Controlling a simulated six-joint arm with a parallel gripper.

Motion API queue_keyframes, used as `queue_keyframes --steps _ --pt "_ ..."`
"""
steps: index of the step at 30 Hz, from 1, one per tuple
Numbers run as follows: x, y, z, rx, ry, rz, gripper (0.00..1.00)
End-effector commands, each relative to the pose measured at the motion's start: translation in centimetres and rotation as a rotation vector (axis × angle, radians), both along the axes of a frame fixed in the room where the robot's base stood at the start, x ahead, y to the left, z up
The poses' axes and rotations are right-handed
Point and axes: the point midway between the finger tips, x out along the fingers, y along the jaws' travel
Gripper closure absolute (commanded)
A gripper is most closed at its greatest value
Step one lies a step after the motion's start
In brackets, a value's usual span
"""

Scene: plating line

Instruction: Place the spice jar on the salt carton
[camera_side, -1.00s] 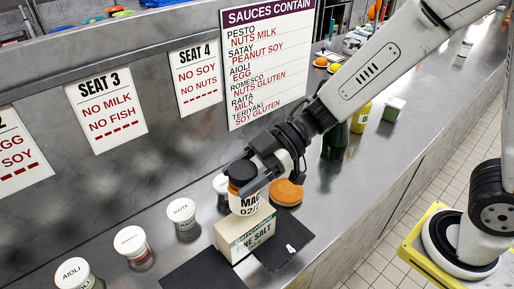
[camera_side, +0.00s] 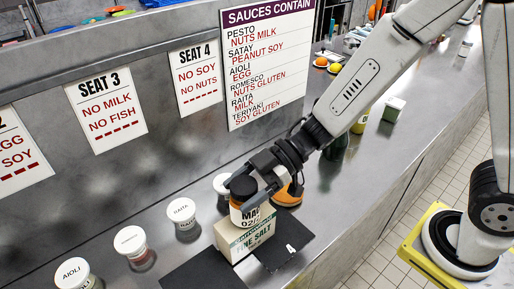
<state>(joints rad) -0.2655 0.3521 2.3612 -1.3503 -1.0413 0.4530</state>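The spice jar (camera_side: 239,216), with a dark lid, orange-brown contents and a white label, is upright over the salt carton. Its base appears to meet the carton's top, though a small gap cannot be ruled out. The salt carton (camera_side: 246,240) is a cream and green box labelled "FINE SALT", standing on the steel counter. My gripper (camera_side: 241,194) comes from the upper right, with its fingers on either side of the jar near the lid; it appears shut on the jar. The fingers hide part of the lid.
Black mats (camera_side: 204,273) lie around the carton. White-lidded jars, including one marked RAITA (camera_side: 182,212) and one marked AIOLI (camera_side: 73,273), stand to the left. Another white-lidded jar (camera_side: 221,182) is close behind the gripper. An orange round item (camera_side: 288,196) lies to the right.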

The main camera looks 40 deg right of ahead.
Motion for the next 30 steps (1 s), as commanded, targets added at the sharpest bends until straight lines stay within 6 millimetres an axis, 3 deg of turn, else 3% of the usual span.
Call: queue_keyframes --steps 2,15,30 --pt "0.0 0.0 0.0 0.0 -0.001 0.0 0.0" --pt "0.0 -0.1 0.4 0.0 -0.002 -0.001 0.0" --pt "-0.7 -5.2 2.5 0.0 -0.003 -0.005 0.0"
